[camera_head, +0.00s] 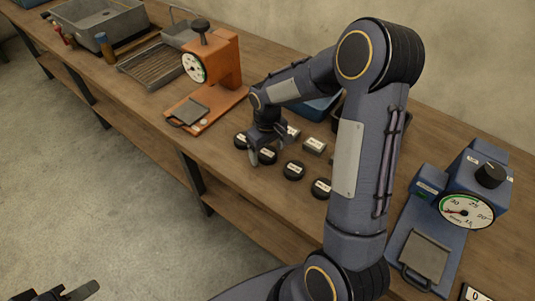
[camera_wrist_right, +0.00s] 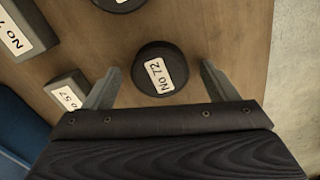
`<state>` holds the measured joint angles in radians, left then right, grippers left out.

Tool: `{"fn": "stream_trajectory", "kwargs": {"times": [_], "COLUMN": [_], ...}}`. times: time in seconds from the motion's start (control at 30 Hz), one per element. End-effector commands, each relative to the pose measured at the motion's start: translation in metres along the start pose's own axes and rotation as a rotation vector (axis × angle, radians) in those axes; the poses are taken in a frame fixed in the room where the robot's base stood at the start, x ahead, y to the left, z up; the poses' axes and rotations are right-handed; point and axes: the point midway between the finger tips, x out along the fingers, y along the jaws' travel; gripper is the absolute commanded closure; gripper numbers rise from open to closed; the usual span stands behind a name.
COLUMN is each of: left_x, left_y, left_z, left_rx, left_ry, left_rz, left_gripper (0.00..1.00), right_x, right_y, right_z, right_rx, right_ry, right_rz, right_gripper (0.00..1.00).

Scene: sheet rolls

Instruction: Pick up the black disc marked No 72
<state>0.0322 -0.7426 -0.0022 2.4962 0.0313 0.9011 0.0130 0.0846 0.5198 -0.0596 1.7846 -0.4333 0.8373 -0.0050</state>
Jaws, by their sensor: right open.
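The black disc marked No 72 (camera_wrist_right: 161,69) lies flat on the wooden bench, its white label up, in the right wrist view. My right gripper (camera_wrist_right: 160,85) is open, with one finger on each side of the disc and a visible gap on both sides. In the head view the right gripper (camera_head: 268,152) points down over the row of black discs. The disc right below it (camera_head: 268,156) appears to be No 72, but its label is too small to read there. My left gripper (camera_head: 75,292) shows partly at the bottom left, away from the bench; its opening is unclear.
Other black discs (camera_head: 293,171) lie close by in the row, with labelled grey blocks (camera_head: 314,145) behind them. An orange dial gauge (camera_head: 222,62) stands to the left, a blue one (camera_head: 465,200) to the right. A grey bin (camera_head: 100,20) is at the far left.

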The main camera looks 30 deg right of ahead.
Motion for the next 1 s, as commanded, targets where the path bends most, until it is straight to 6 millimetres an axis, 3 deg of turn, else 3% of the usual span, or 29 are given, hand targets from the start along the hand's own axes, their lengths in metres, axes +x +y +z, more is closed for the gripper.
{"fn": "stream_trajectory", "kwargs": {"times": [0.27, 0.63, 1.0], "left_x": [0.0, 0.0, -0.0002], "left_y": [0.0, 0.0, 0.0001], "left_z": [0.0001, 0.0001, 0.0], "left_rx": [0.0, 0.0, 0.0], "left_ry": [0.0, 0.0, 0.0], "left_rz": [0.0, 0.0, 0.0], "left_gripper": [0.64, 0.64, 0.64], "right_x": [0.003, 0.0026, -0.0043], "right_y": [0.0003, 0.0002, 0.0003], "right_z": [0.0002, 0.0001, -0.0006], "right_rx": [0.001, 0.001, 0.001], "right_ry": [0.0, 0.0, 0.003], "right_rz": [0.0, 0.0, 0.0], "right_gripper": [0.21, 0.7, 0.7]}}
